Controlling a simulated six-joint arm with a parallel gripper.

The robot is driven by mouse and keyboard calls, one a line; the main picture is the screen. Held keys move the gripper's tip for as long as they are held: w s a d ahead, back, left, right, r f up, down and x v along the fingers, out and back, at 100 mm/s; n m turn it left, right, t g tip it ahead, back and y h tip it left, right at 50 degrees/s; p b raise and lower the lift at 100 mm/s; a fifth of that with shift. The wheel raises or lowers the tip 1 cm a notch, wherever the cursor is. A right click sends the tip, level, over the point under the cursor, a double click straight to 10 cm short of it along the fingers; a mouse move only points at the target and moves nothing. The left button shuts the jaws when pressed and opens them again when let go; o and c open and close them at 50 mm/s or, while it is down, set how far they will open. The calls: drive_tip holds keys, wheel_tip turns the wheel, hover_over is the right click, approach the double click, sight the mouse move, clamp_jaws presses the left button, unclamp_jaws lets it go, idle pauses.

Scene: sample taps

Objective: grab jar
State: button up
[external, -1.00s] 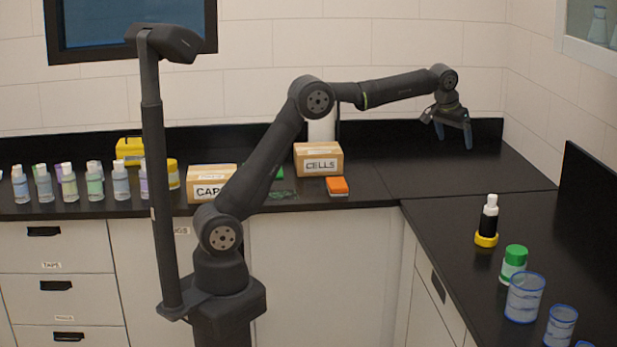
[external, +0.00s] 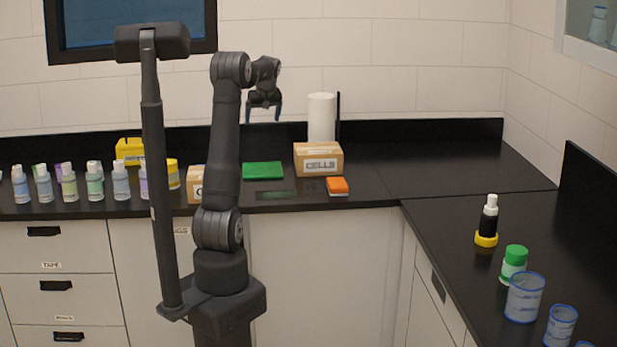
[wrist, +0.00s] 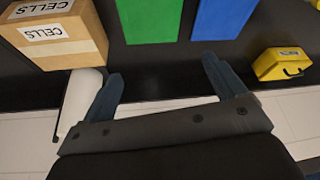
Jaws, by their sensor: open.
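A jar with a green lid and a pale, labelled body (external: 513,264) stands upright on the right-hand counter, just behind a blue-rimmed clear beaker. It is not in the wrist view. My gripper (external: 264,112) is open and empty, raised above the back counter near the wall, well to the left of the jar. In the wrist view its two blue-grey fingers (wrist: 162,69) are spread apart with nothing between them.
A blue mat (wrist: 223,18) and yellow case (wrist: 282,64) show in the wrist view. A black-and-white bottle (external: 488,220) and blue-rimmed beaker (external: 524,298) stand near the jar.

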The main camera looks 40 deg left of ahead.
drive_tip(key=s+a+f+n+g, duration=0.15)
drive_tip(key=s+a+n, duration=0.25)
drive_tip(key=s+a, duration=0.85)
drive_tip(key=n, duration=0.2)
approach(171, 162)
drive_tip(key=shift+g+y, duration=0.3)
drive_tip(key=shift+g, duration=0.15)
drive_tip(key=x, duration=0.9)
drive_tip(key=shift+w+d+f, duration=0.1)
drive_tip(key=shift+w+d, duration=0.25)
drive_tip(key=shift+x, duration=2.75)
drive_tip(key=shift+s+a, duration=0.1)
drive_tip(key=shift+a, duration=0.05)
drive_tip(key=c, duration=1.2)
